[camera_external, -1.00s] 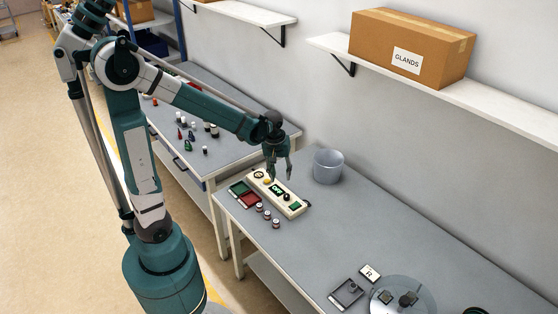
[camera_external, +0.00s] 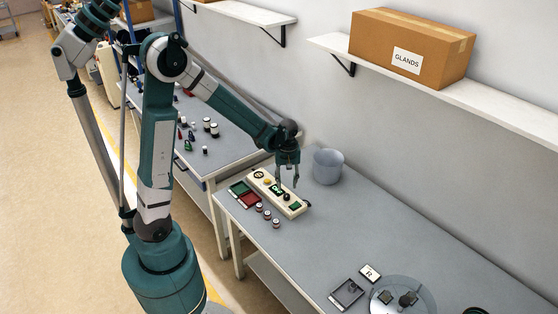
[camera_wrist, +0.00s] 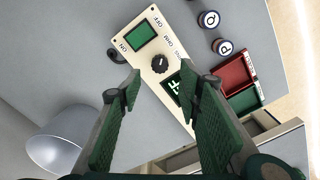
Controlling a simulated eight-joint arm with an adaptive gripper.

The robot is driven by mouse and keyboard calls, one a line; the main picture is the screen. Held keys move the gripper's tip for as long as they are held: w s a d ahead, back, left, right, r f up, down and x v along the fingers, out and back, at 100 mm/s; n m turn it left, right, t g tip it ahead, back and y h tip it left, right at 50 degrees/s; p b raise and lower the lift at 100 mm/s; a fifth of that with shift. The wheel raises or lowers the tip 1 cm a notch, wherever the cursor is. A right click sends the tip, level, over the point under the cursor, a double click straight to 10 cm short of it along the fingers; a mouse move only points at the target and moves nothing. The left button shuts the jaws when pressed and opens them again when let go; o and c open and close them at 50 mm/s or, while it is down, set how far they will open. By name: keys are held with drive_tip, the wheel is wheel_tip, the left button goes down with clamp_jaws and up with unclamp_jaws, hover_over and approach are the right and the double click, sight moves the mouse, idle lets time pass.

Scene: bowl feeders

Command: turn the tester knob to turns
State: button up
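The tester (camera_external: 297,207) is a long cream box on the bench, with a black knob (camera_wrist: 160,64) on its top. The knob also shows in the external view (camera_external: 286,197). Around the knob in the wrist view are printed labels; I can read ON, OFF and OHM, and another is too small to read surely. A green panel (camera_wrist: 140,33) and a dark display with light characters (camera_wrist: 175,88) flank the knob. My gripper (camera_wrist: 161,74) is open and points down above the knob, one finger to each side. Whether the fingers touch it I cannot tell.
A grey bucket (camera_external: 328,166) stands behind the tester. Green (camera_external: 238,187) and red (camera_external: 250,200) trays and several round lettered pieces (camera_external: 267,216) lie in front. The bench between is clear.

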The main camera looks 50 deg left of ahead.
sight(287, 195)
drive_tip(key=shift+f, duration=0.15)
drive_tip(key=shift+f+b, duration=0.55)
drive_tip(key=shift+f, duration=3.2)
drive_tip(key=c, duration=0.9)
